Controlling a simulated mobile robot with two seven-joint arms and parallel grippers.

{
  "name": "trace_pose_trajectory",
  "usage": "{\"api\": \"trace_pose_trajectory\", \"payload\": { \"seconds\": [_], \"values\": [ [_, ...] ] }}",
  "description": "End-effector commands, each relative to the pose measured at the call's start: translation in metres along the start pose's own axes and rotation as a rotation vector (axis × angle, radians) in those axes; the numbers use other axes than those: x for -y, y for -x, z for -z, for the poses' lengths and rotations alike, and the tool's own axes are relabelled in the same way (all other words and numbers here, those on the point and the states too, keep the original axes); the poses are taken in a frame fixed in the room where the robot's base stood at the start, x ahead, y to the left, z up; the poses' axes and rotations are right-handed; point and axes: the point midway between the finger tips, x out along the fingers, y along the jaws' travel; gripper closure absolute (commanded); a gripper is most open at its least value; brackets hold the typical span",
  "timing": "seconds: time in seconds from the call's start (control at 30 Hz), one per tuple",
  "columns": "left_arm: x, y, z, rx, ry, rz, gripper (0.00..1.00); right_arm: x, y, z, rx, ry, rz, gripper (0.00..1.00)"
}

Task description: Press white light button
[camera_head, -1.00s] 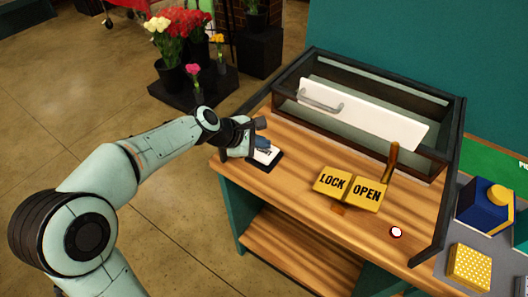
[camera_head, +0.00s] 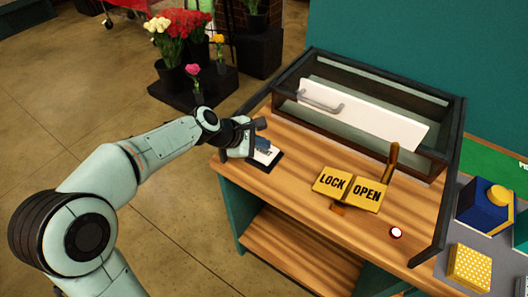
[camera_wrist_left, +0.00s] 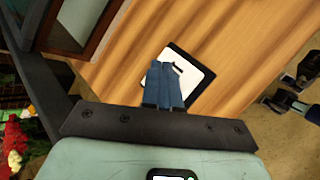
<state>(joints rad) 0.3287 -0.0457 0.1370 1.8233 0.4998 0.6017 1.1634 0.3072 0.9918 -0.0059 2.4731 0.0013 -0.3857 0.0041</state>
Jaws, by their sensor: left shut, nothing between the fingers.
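A white plate with a black border (camera_head: 267,158) lies on the left end of the wooden counter. It also shows in the left wrist view (camera_wrist_left: 199,76), with a small dark mark on its white face. My left gripper (camera_head: 263,143) is shut and empty, its blue-grey fingers over this plate and hiding part of it. In the left wrist view the closed fingertips (camera_wrist_left: 165,66) overlap the plate; I cannot tell whether they touch it. A small round white button with a red rim (camera_head: 396,232) sits at the counter's front right, well away from the gripper. My right gripper is not in view.
A yellow LOCK/OPEN sign (camera_head: 348,188) with an upright handle stands mid-counter. A dark-framed case (camera_head: 455,135) with a white handled panel (camera_head: 365,115) is behind it. A blue box (camera_head: 480,210) and yellow block (camera_head: 469,267) lie at right. Flowers (camera_head: 172,38) stand at back left.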

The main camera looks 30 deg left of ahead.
Motion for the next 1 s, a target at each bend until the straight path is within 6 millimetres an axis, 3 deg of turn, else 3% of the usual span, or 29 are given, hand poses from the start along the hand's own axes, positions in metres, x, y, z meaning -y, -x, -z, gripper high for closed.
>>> {"api": "trace_pose_trajectory", "payload": {
  "seconds": [1.0],
  "values": [
    [0.0047,-0.0064,0.0045,0.0,0.0,0.0,1.0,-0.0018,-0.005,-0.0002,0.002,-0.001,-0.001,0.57]
  ]
}}
